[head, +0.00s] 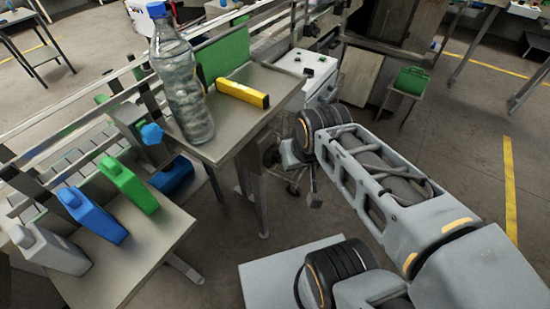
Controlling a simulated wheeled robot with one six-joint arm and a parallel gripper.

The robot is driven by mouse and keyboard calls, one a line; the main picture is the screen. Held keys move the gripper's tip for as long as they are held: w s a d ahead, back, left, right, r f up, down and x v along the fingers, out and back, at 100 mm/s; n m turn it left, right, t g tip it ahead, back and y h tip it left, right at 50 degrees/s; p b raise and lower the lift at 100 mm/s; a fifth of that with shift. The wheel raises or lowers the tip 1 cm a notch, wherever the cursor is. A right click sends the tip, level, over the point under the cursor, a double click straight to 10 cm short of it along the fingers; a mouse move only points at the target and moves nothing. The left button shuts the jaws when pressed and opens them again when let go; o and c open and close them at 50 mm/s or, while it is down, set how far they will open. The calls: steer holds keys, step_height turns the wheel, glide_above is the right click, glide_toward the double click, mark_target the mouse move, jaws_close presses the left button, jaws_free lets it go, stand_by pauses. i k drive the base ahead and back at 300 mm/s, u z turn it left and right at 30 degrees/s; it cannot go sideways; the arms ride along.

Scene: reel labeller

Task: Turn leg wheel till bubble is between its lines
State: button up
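A yellow spirit level (243,93) with a dark end lies on the grey table (238,137), right of a tall clear bottle. Its bubble and lines are too small to make out. One table leg (252,190) runs down to the floor below the front corner. I cannot make out a leg wheel on it for certain. A blue faceted knob-like piece (152,133) shows at the table's left edge; I cannot tell what it belongs to.
A clear bottle (181,85) and a green panel (222,56) stand on the table. A lower bench (150,240) holds green, blue and white jugs. A white wheeled cart (309,66) stands behind my arm. The floor at right is open.

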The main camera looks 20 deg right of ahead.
mark_target(272, 156)
steer(key=k, duration=1.2)
steer(key=u, duration=0.65)
steer(key=i, duration=1.15)
steer(key=z, duration=0.75)
